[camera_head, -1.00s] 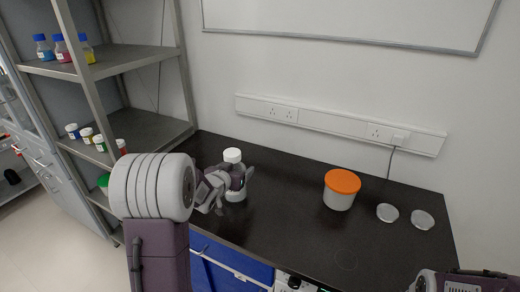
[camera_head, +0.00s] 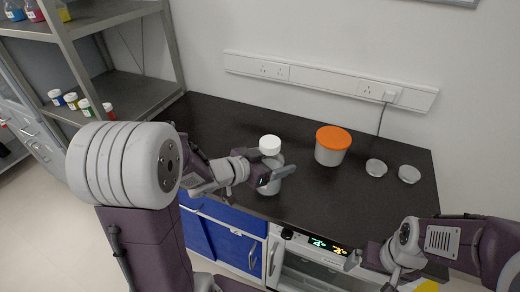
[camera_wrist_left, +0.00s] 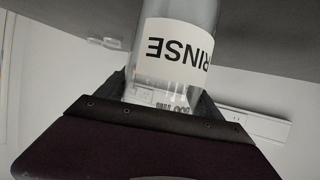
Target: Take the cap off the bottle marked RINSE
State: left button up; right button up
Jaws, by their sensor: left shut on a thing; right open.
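The bottle marked RINSE (camera_head: 269,188) is clear, with a white cap (camera_head: 270,144) on top. It stands roughly upright near the front of the dark bench; I cannot tell if its base touches the surface. My left gripper (camera_head: 265,174) is shut around the bottle's body, below the cap, and hides part of it. In the left wrist view the RINSE label (camera_wrist_left: 178,54) appears upside down between the fingers. My right gripper (camera_head: 370,274) is open and empty, low at the right in front of the bench, apart from the bottle.
A white tub with an orange lid (camera_head: 333,146) stands behind and right of the bottle. Two clear round dishes (camera_head: 376,168) (camera_head: 409,174) lie further right. A metal shelf (camera_head: 118,100) with small bottles and jars stands at the left. A lit instrument panel (camera_head: 328,246) is below the bench front.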

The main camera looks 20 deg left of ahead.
pick_arm(q)
jog(key=s+d+m+g+h, duration=0.4)
jog(key=s+d+m, duration=0.1)
jog(key=d, duration=0.8)
jog(key=shift+s+d+r, duration=0.2)
jog(key=shift+s, duration=0.5)
grip_shut()
jog(key=shift+a, duration=0.1)
